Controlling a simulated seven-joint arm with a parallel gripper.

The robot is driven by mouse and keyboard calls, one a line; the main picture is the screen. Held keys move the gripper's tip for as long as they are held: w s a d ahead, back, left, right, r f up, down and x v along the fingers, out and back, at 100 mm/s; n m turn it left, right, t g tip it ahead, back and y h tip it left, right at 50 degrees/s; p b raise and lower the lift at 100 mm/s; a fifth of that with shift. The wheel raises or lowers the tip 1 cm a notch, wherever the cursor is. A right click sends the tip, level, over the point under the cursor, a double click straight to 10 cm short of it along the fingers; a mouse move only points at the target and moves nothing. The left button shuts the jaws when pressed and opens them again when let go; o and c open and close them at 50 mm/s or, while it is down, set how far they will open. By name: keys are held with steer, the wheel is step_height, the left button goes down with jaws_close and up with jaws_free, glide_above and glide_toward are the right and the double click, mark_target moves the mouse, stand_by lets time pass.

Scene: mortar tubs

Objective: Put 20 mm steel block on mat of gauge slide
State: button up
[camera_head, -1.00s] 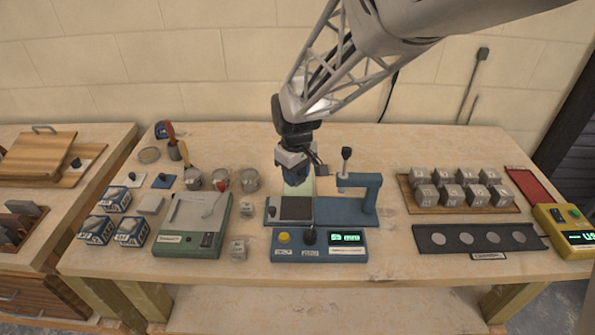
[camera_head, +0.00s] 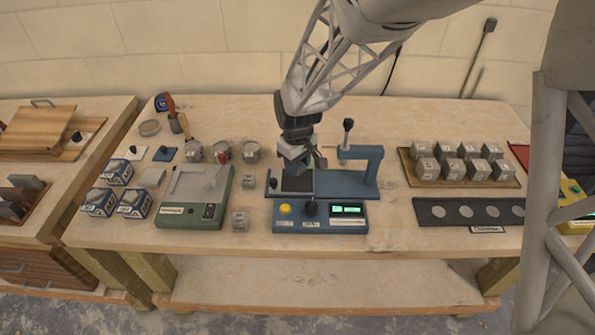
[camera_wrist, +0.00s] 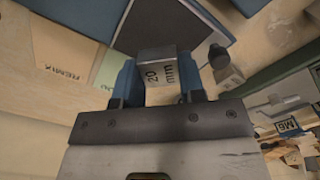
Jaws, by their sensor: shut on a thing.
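The 20 mm steel block (camera_wrist: 158,76) shows in the wrist view as a small grey block with "20 mm" on its facing side. My gripper (camera_wrist: 158,88) is shut on it, with a blue finger on each side. In the head view my gripper (camera_head: 298,165) points down just above the gauge slide's dark mat (camera_head: 297,185); the block is hard to make out there. The mat is partly hidden, and I cannot tell whether the block touches it. The blue gauge slide (camera_head: 345,186) has a black knob at its left and an upright arm at its right.
A control box (camera_head: 318,218) with a yellow button, a lever and a green display stands in front of the slide. Several cubes stand on a wooden board (camera_head: 408,172) to the right.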

mark_target(297, 180)
steer(key=shift+f, duration=1.75)
steer(key=shift+f, duration=0.15)
steer(key=o, duration=1)
step_height(297, 180, up, 12)
